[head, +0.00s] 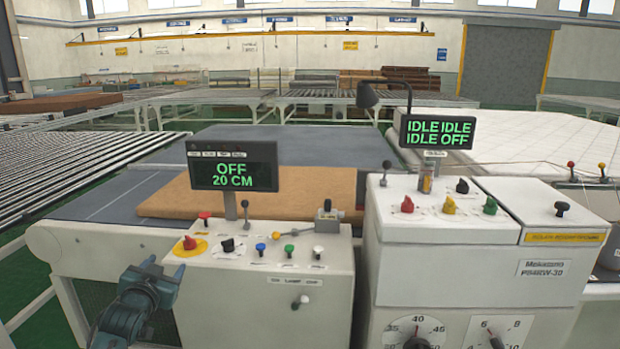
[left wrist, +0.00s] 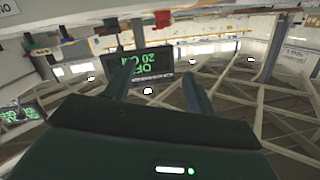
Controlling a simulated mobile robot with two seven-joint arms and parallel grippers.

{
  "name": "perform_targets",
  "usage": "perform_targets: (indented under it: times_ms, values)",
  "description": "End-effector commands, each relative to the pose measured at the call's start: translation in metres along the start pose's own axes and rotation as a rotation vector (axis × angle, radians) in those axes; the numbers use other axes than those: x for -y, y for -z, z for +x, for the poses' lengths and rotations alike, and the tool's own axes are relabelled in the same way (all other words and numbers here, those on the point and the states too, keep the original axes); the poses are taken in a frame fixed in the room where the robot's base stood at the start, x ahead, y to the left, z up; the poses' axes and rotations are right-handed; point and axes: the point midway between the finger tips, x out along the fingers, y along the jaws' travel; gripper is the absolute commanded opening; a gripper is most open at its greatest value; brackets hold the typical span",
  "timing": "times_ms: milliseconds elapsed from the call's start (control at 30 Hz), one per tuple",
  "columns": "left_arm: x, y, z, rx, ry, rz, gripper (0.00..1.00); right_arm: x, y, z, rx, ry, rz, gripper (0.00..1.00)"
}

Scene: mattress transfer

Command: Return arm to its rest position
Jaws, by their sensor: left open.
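My left gripper (head: 148,272) is dark teal and shows at the lower left of the head view, in front of the left control console (head: 262,280). It looks empty, and its fingers are apart. In the left wrist view the two fingers of my left gripper (left wrist: 158,88) point away from the camera with nothing between them. That view is upside down and shows the console's display (left wrist: 146,64) beyond the fingers. My right gripper is in neither view.
The console's display (head: 233,166) reads "OFF 20 CM". A red button (head: 189,243) and several levers stand on its top. A second console (head: 434,230) with an "IDLE" display (head: 437,132) is to the right. Behind are a brown slab (head: 290,190), a roller conveyor (head: 60,165) and a white mattress (head: 500,130).

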Motion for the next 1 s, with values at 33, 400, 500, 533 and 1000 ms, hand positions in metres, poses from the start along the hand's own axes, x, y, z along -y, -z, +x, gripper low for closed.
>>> perform_targets:
  times_ms: [33, 400, 500, 533, 1000]
  values:
    - [-0.016, -0.017, -0.011, 0.017, -0.024, -0.001, 0.55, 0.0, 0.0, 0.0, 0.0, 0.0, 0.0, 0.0]
    - [-0.153, -0.144, -0.157, 0.196, -0.253, -0.068, 0.55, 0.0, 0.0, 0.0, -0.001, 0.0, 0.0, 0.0]
    - [-0.186, -0.169, -0.216, 0.258, -0.315, -0.112, 0.55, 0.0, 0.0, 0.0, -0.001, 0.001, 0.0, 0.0]
    - [-0.195, -0.174, -0.233, 0.276, -0.331, -0.126, 0.55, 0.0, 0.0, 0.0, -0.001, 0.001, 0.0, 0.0]
    - [-0.237, -0.191, -0.351, 0.403, -0.418, -0.237, 0.55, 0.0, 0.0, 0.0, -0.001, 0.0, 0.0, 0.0]
